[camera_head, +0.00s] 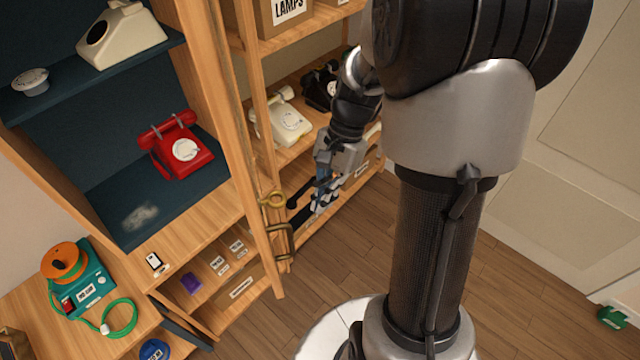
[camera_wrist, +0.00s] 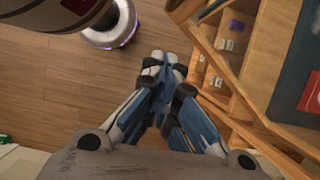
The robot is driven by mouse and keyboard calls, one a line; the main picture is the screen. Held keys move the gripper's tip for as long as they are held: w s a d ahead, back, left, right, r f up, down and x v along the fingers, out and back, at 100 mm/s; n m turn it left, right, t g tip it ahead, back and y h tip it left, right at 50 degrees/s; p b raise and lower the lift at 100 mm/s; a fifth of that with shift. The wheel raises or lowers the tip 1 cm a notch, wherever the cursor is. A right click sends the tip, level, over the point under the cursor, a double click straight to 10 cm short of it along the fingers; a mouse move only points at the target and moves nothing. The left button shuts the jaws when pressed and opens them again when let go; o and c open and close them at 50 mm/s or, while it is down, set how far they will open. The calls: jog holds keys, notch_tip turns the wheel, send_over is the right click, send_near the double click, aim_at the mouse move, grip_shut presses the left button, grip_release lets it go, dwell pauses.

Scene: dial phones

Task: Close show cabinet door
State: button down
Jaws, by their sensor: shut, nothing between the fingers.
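The show cabinet (camera_head: 222,130) is wooden with a dark teal interior and stands at the left in the head view. Its front is open to view, with a red dial phone (camera_head: 178,146) and a cream one (camera_head: 120,34) inside. The door (camera_head: 262,222) appears as a narrow wooden frame seen nearly edge-on, standing open at the cabinet's right side. My gripper (camera_head: 299,218) is shut and empty, just right of the door's edge; contact cannot be told. It also shows in the wrist view (camera_wrist: 160,62).
A wooden shelf rack (camera_head: 262,105) with a cream phone (camera_head: 285,122) and a black phone stands behind my gripper. A teal device with an orange reel (camera_head: 88,285) sits on the lower left counter.

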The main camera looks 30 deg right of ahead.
jog(key=s+a+f+b, duration=0.2)
jog(key=a+f, duration=0.3)
jog(key=shift+a, duration=0.35)
